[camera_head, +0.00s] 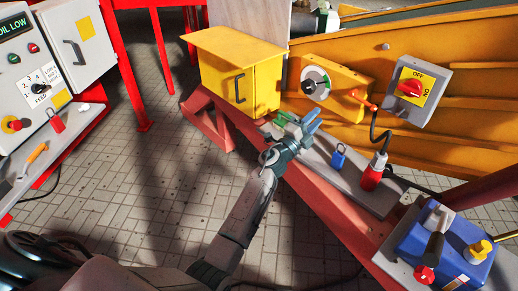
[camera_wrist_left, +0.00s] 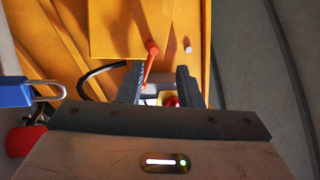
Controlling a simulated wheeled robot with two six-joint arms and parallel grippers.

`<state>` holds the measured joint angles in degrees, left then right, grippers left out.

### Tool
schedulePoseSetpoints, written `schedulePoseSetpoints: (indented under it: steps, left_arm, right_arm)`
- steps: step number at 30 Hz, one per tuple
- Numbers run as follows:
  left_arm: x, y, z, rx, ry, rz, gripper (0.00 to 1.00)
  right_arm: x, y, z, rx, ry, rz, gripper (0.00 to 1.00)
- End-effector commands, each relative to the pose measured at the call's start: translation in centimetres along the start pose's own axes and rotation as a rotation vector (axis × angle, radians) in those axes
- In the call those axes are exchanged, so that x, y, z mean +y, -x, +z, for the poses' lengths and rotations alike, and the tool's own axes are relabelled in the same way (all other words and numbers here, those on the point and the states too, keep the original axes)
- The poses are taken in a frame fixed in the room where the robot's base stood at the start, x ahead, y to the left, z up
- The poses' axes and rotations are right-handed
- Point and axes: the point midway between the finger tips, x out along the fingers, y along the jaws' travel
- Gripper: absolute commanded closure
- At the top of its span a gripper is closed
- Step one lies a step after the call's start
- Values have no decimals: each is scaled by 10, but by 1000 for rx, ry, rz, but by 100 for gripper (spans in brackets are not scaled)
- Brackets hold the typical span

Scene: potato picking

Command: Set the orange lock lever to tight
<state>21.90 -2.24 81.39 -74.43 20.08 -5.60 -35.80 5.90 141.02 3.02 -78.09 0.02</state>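The orange lock lever (camera_head: 364,102) sits on the right part of a yellow plate (camera_head: 345,82) and slants down to the right in the head view. In the left wrist view the lever (camera_wrist_left: 149,64) hangs down from its round end, and its lower part shows in line with the gap between my fingers. My left gripper (camera_head: 304,120) is left of and below the lever in the head view. The wrist view shows its two dark fingers (camera_wrist_left: 160,88) apart. I see no contact with the lever. My right gripper is out of view. No tight mark is readable.
A round dial with a black knob (camera_head: 309,87) is left of the lever. A grey OFF/ON switch box (camera_head: 430,85) is to its right. A blue padlock (camera_head: 338,160) and a red plug (camera_head: 372,175) stand on the ledge below. A yellow cabinet (camera_head: 228,75) is at left.

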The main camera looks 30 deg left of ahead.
Motion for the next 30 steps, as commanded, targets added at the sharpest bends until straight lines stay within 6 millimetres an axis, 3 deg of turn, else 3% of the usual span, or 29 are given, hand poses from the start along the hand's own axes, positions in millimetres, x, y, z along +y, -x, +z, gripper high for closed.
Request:
schedulePoseSetpoints:
  steps: [15,24,30]
  left_arm:
    - [2,88,56,-365,229,-19,68]
    - [9,141,77,-545,358,1,68]
    - [13,164,83,-619,415,16,68]
  right_arm:
    - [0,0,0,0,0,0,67]
    - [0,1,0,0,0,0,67]
    - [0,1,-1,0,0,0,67]
